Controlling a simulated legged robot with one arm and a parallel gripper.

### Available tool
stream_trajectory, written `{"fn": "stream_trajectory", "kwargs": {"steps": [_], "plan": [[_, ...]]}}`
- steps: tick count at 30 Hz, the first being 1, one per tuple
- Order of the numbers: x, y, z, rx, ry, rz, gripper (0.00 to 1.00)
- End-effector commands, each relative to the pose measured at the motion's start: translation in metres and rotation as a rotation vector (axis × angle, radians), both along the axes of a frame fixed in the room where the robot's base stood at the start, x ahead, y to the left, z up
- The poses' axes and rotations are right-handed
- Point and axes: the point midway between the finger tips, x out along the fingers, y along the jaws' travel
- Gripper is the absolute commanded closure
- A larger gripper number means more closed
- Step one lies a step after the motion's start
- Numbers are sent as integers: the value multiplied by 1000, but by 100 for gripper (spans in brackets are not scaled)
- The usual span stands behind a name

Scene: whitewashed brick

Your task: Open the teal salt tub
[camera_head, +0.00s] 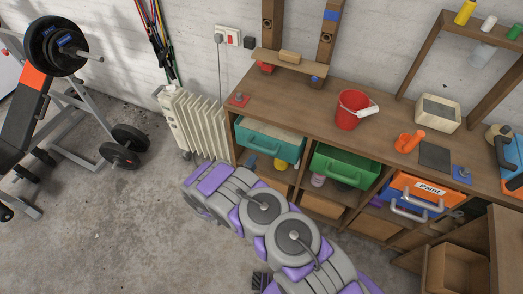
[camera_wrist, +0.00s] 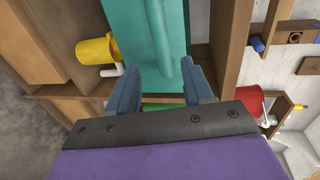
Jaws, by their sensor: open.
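The teal salt tub (camera_head: 268,144) sits in the left bay under the bench top, with a bar handle (camera_head: 265,141) on its front. A pale surface shows above its front edge. In the wrist view the teal front (camera_wrist: 120,15) fills the upper middle, and the handle (camera_wrist: 162,45) runs down toward my fingers. My gripper (camera_wrist: 170,75) is open, its two blue-grey fingers apart, with the handle's lower end showing between them in the picture. I cannot tell whether they touch it. In the head view my fingers are not clearly seen at the end of my arm.
A green tub (camera_head: 345,166) and an orange paint tub (camera_head: 426,190) sit to the right. A red bucket (camera_head: 348,117) stands on the bench top (camera_head: 300,105). A yellow cup (camera_head: 281,164) is below the teal tub. A radiator (camera_head: 196,122) stands left; concrete floor there is open.

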Motion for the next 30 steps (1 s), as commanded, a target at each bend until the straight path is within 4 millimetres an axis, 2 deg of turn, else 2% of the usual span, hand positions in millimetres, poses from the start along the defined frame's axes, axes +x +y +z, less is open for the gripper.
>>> {"fn": "stream_trajectory", "kwargs": {"steps": [6, 15, 21, 30], "plan": [[42, -16, -11, 3, -3, -5, 49], [85, -30, -20, 2, -3, -1, 49], [97, -34, -21, 0, -1, 0, 49], [98, -34, -21, -1, -1, 1, 50]]}}
